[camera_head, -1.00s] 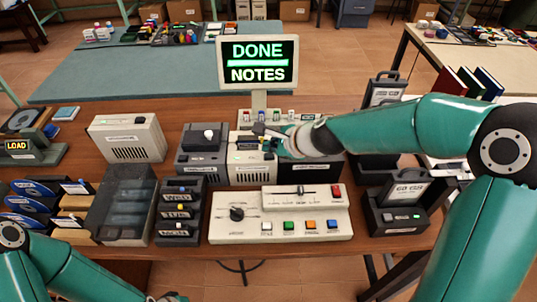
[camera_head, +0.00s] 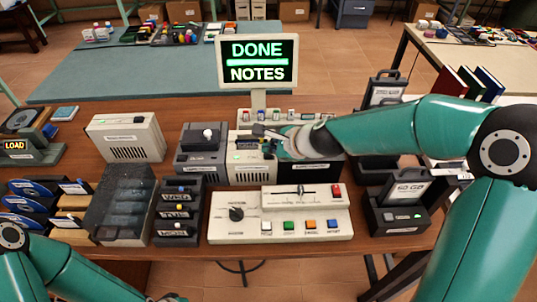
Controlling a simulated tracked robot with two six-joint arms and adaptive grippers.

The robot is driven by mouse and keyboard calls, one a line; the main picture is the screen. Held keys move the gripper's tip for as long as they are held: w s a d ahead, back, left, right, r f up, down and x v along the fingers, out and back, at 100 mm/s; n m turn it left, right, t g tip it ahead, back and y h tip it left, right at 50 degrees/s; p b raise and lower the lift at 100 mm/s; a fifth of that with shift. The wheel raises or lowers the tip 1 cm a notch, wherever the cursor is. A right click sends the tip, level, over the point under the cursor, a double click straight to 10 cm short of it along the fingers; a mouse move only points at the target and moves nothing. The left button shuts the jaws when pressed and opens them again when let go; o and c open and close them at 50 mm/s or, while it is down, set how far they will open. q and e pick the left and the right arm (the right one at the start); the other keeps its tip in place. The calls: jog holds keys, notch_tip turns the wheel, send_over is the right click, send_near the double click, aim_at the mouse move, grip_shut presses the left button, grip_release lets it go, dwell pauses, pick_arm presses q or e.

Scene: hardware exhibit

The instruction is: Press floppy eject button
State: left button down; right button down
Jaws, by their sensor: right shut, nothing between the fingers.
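A beige drive box (camera_head: 247,173) with a label and a small green light stands in the middle of the bench. I take it for the floppy drive; its eject button is too small or hidden to make out. My right gripper (camera_head: 263,134) is shut and empty, over the top and upper front of this box. Whether it touches the box I cannot tell. My right wrist hides part of the box and the dark unit to its right.
A screen (camera_head: 258,62) reading DONE NOTES stands behind the box. A grey unit (camera_head: 201,150) with a white knob is close on its left. A control panel (camera_head: 280,214) with coloured buttons lies in front. A dark drive unit (camera_head: 398,214) stands at the right.

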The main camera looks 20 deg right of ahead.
aim_at(270, 156)
jog(key=shift+f+b, duration=0.4)
jog(key=shift+b, duration=0.05)
dwell(0.4)
dwell(0.3)
jog(key=shift+r+p, duration=0.8)
jog(key=shift+p, duration=0.05)
jog(key=shift+r, duration=0.1)
notch_tip(270, 156, up, 5)
jog(key=p, duration=0.5)
dwell(0.6)
